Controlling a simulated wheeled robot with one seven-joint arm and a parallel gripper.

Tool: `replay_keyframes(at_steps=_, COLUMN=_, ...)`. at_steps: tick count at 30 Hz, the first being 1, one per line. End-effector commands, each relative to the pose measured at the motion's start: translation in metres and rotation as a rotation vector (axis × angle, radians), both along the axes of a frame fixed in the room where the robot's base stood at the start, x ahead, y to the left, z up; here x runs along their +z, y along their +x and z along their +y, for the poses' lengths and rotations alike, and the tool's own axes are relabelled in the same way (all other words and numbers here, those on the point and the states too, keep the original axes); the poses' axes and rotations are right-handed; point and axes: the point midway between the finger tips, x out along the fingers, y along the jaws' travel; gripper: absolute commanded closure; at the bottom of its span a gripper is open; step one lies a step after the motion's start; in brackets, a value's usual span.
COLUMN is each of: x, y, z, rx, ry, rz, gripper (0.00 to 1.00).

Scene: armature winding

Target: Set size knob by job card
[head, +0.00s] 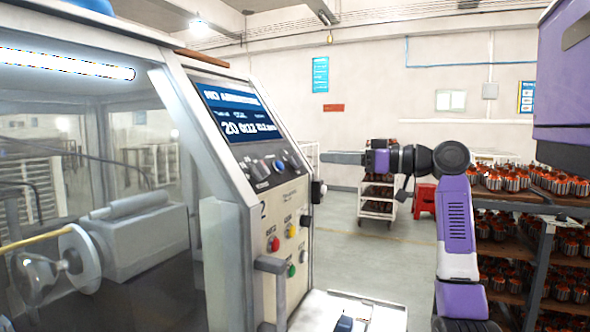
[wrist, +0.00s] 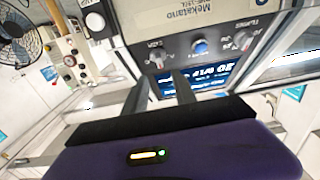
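The winding machine's control panel (head: 272,172) slopes below its screen (head: 240,115), which shows white text on blue, too blurred to read fully. A row of knobs sits there, with a blue one (head: 279,165). The wrist view shows the panel upside down with a left grey knob (wrist: 157,54), the blue knob (wrist: 200,46) and a right grey knob (wrist: 242,40). I cannot tell which is the size knob. My gripper (head: 323,157) is right of the panel, apart from it; in the wrist view its two fingers (wrist: 161,78) are apart and empty. No job card is clearly identifiable.
Below the knobs are red (head: 274,244), yellow and green buttons and a grey handle (head: 270,264). A white tray (head: 385,316) stands at the machine's foot. Racks of copper-wound armatures (head: 515,197) stand right. A cart (head: 377,196) and red stool (head: 424,200) stand behind; open floor lies between.

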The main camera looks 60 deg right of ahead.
Motion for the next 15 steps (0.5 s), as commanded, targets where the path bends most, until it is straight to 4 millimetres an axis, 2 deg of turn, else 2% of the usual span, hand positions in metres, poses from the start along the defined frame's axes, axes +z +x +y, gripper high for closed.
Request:
replay_keyframes(at_steps=5, x=0.000, y=0.016, z=0.002, rx=0.003, ry=0.002, rz=0.002, gripper=0.67)
replay_keyframes(at_steps=15, x=0.000, y=0.065, z=0.006, rx=0.002, ry=0.001, rz=0.001, gripper=0.67)
